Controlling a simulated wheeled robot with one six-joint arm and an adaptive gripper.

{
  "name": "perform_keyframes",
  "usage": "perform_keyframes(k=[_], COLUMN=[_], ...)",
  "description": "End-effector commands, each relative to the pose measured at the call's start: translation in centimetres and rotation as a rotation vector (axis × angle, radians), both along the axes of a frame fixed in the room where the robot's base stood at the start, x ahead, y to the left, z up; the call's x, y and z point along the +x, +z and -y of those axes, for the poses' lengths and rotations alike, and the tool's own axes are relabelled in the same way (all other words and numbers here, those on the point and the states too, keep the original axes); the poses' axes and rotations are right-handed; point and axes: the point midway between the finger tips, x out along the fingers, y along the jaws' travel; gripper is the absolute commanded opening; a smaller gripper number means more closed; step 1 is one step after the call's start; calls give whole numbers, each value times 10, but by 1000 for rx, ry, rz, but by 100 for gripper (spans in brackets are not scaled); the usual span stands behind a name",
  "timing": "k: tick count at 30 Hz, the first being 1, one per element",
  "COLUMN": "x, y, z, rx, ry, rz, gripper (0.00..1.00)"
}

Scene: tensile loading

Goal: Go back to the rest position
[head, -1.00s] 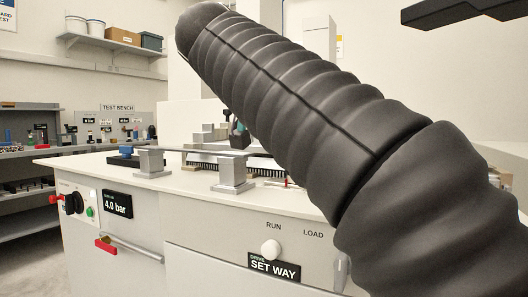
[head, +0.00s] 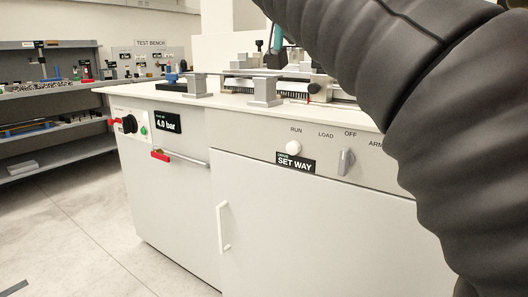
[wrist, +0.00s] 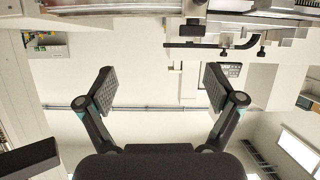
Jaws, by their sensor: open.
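My gripper (wrist: 160,92) shows in the wrist view with its two fingers spread wide apart and nothing between them. Bare pale wall and a thin rail lie behind the fingers in that view. In the head view my dark ribbed arm crosses the right side, and its gripper end is mostly hidden or out of frame. The white test machine cabinet (head: 310,205) stands in front of me, with a bench top carrying metal blocks (head: 265,90) and a flat bar.
The cabinet front has a SET WAY label (head: 295,163), a white knob (head: 293,147), a grey lever (head: 346,161), a 4.0 bar display (head: 167,122) and a red-ended handle (head: 160,155). Shelving (head: 55,88) stands at the left. Clear floor (head: 80,215) lies at lower left.

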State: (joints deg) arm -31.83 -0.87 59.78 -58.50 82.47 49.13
Motion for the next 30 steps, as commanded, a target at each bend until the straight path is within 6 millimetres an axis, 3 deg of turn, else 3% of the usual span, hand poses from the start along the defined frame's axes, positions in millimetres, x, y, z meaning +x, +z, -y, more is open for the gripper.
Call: perform_keyframes(k=[5,14,20,22,30], x=[11,30,23,14,-52], y=[-12,-78,-145,-177,-297], z=[-12,-50,-65,-64,-36], rx=[-61,-155,-197,-201,-123], ry=[90,294,463,528,713], rz=[-61,-242,-397,-461,-654], gripper=[92,92,92,92,92])
